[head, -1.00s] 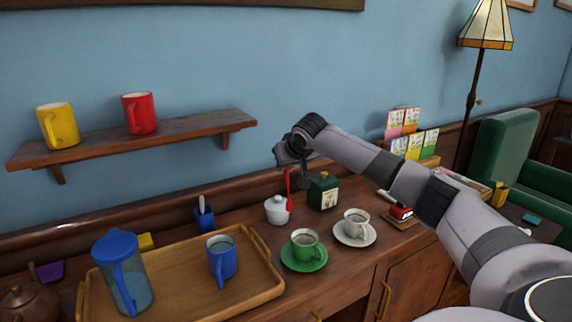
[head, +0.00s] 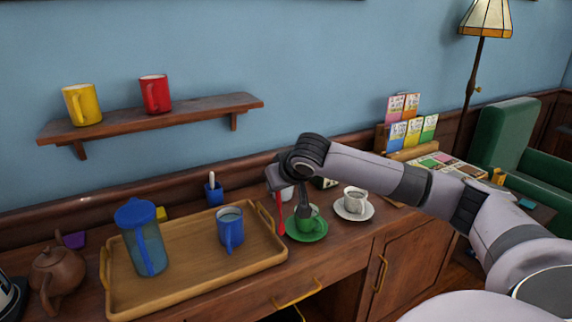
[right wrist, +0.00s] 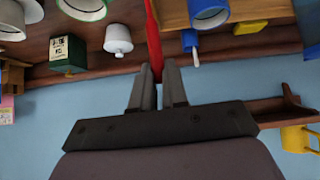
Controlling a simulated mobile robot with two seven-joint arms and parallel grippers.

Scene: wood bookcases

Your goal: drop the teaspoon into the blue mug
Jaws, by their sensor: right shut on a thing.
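The red teaspoon (head: 281,214) hangs upright below my right gripper (head: 292,196). The gripper is shut on it, and the spoon also shows in the right wrist view (right wrist: 153,38) between the fingers (right wrist: 158,76). The blue mug (head: 230,230) stands upright on the wooden tray (head: 197,284), with liquid in it. The mug also shows at the top of the right wrist view (right wrist: 208,14). My left gripper is not in view.
A blue-lidded pitcher (head: 146,243) stands on the tray left of the mug. A small blue pot (head: 213,194) with a spoon is behind the tray. A white cup (head: 354,199) on a saucer is to the right. A wall shelf (head: 150,117) holds two mugs.

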